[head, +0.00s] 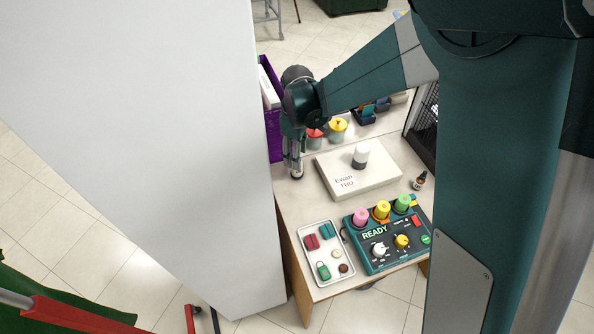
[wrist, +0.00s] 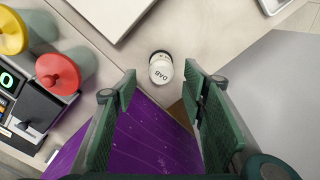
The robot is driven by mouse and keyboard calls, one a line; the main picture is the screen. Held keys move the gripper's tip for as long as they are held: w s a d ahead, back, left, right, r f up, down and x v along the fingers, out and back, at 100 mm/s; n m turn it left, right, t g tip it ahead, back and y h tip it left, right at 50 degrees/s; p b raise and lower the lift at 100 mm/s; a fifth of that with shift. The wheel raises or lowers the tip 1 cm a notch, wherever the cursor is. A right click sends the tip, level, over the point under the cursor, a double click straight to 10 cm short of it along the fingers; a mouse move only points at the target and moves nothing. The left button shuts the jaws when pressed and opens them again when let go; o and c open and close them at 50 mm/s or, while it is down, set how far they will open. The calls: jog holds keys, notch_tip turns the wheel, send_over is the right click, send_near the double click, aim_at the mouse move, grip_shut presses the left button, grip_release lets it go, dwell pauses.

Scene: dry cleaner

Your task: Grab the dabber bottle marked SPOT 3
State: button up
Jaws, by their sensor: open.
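A small white bottle with a dark rim (wrist: 161,68) and the letters DAB on its top stands on the pale counter (wrist: 190,30), ahead of my fingertips in the wrist view. No SPOT number is legible on it. I cannot clearly make it out in the head view, around my gripper (head: 293,172). My gripper also shows in the wrist view (wrist: 163,88), with its two green fingers spread on either side and nothing between them. A white-topped bottle with a dark lower part (head: 360,157) stands on the white box; its marking is unreadable.
The white box (head: 333,182) reads Ewan THU. Red-topped (head: 315,136) and yellow-topped (head: 338,130) jars stand beside my gripper. A purple bin (wrist: 145,140) and a tall white panel (head: 200,120) are close. A control box (head: 372,262), small tray (head: 303,270) and amber bottle (head: 419,180) sit nearer.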

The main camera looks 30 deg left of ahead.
jog(key=shift+f, duration=1.2)
jog(key=shift+f+b, duration=0.6)
jog(key=shift+f, duration=2)
jog(key=shift+s, duration=0.1)
jog(key=c, duration=1)
